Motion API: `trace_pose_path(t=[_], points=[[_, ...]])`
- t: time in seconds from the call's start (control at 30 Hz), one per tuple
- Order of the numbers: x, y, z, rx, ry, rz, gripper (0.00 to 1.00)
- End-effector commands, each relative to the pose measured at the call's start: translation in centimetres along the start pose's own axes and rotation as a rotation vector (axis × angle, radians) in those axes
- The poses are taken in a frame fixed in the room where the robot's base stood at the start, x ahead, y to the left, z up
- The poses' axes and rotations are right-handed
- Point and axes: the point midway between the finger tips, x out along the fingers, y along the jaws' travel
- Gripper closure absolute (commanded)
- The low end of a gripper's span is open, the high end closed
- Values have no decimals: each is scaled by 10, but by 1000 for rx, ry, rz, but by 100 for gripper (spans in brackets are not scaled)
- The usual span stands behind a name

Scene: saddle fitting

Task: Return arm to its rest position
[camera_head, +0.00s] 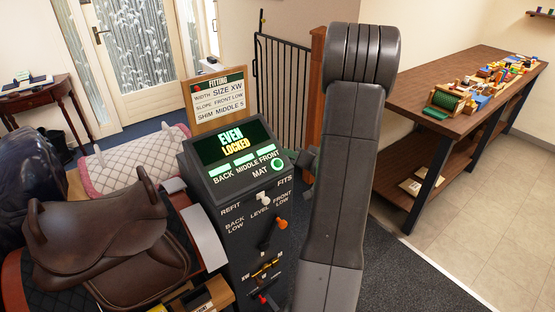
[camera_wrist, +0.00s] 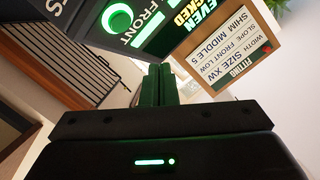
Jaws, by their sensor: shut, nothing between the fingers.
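My arm rises through the middle right of the head view, a grey upright link with a bulky joint at the top. In the wrist view my gripper (camera_wrist: 158,84) shows at the lower middle, its two dark fingers together and nothing between them. The grey console (camera_head: 240,190) stands just left of my arm, its screen reading "EVEN LOCKED" with green bars for back, middle and front. It also shows in the wrist view (camera_wrist: 160,35), tilted, beyond my fingers. In the head view my gripper is mostly hidden behind my arm.
A brown saddle (camera_head: 95,235) sits at lower left, near a quilted pad (camera_head: 135,160). A fitting sign (camera_head: 218,100) stands behind the console and shows in the wrist view (camera_wrist: 230,50). A long workbench (camera_head: 420,100) with small items runs along the right. Tiled floor (camera_head: 480,220) is clear.

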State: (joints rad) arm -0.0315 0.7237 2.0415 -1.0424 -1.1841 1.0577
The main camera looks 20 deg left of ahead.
Motion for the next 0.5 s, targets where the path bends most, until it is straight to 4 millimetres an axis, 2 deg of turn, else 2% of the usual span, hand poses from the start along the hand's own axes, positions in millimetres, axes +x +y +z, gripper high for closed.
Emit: trace_pose_path(t=[0.13,0.5], points=[[-6,-5,-5,0,1,0,100],[-4,-2,-2,0,0,0,100]])
